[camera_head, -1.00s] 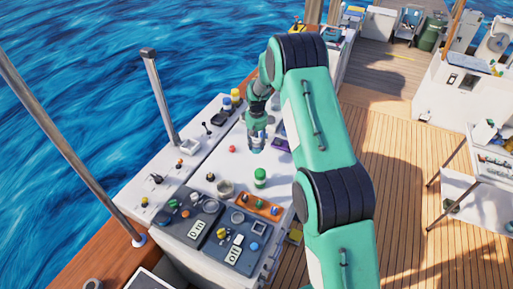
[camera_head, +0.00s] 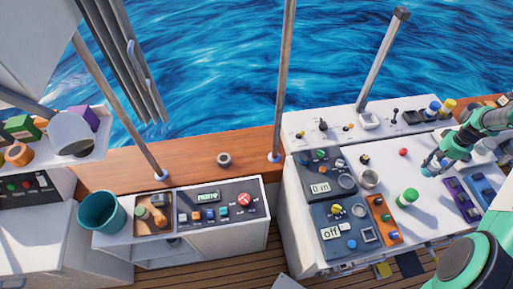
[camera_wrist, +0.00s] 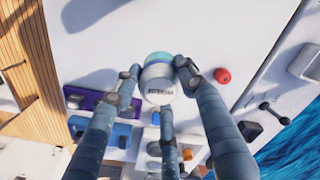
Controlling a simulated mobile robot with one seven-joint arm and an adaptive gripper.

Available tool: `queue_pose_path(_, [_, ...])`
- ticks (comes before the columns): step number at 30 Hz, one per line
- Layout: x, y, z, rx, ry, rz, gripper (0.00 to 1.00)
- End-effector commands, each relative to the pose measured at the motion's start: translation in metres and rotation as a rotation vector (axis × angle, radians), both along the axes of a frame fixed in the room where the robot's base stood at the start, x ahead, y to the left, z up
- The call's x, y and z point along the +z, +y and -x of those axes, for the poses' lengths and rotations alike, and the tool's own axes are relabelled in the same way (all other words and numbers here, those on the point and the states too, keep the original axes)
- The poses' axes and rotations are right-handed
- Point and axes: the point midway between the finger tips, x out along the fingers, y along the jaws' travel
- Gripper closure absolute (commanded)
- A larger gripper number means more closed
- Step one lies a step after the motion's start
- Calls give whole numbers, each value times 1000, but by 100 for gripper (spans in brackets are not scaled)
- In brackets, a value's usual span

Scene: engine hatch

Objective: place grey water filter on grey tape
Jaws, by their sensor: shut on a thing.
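My gripper (camera_head: 432,165) is at the right of the head view, over the white console top. In the wrist view its fingers (camera_wrist: 156,70) are closed around a grey-white cylinder with a pale teal end and dark lettering, which I take for the grey water filter (camera_wrist: 158,92). In the head view my fingers mostly hide it. I cannot tell its height above the console. A small grey ring, which looks like the grey tape (camera_head: 224,159), lies flat on the brown wooden ledge left of the console, apart from my gripper.
Metal posts (camera_head: 283,80) rise by the ledge. A teal bucket (camera_head: 101,213) is at the left. The ledge around the ring is clear.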

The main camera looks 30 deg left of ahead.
Motion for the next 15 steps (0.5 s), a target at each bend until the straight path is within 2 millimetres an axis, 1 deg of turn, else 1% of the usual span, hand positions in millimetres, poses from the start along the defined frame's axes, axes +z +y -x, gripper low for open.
queue_pose_path(5, [7, 0, -1, 0, -2, 1, 92])
queue_pose_path(8, [17, 0, -1, 0, -3, 0, 92])
queue_pose_path(15, [50, 0, -1, 0, -3, 0, 92])
